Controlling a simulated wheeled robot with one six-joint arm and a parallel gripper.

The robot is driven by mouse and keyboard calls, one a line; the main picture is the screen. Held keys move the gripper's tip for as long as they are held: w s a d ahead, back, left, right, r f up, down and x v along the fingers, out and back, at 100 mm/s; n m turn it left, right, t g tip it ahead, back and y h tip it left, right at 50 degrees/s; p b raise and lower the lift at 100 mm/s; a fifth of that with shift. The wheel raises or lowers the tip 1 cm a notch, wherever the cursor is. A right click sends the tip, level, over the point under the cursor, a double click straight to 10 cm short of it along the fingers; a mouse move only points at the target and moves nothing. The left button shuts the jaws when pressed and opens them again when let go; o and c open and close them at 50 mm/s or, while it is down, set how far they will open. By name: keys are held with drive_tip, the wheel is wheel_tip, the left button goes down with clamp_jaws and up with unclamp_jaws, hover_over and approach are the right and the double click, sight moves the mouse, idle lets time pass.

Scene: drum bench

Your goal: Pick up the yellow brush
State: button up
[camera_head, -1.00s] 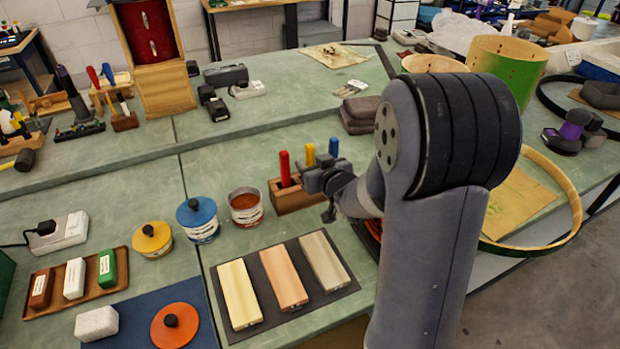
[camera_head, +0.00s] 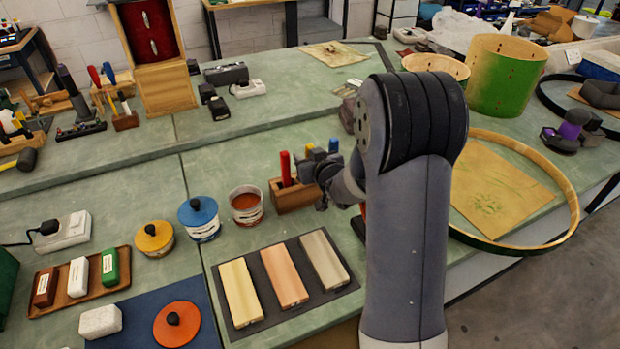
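The wooden brush holder (camera_head: 291,197) stands on the green bench, right of the open tin. A red handle (camera_head: 285,166) stands upright in its left end, and a blue handle (camera_head: 333,145) shows above my gripper at the right. The yellow brush (camera_head: 309,148) stands between them; only a small bit of its top shows, the rest hidden behind my gripper. My gripper (camera_head: 316,176) is in front of the holder's right part, at handle height. Its fingers are small, dark and seen side-on, so I cannot tell their opening or whether they touch the yellow handle.
In front lies a dark mat (camera_head: 291,318) with three wood blocks. An open tin of orange-brown contents (camera_head: 246,206), a blue-lidded tin (camera_head: 199,218) and a yellow-lidded tin (camera_head: 154,238) stand to the left. A drum hoop (camera_head: 575,205) lies right. Bench behind the holder is mostly clear.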

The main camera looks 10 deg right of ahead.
drive_tip(key=c, duration=0.5)
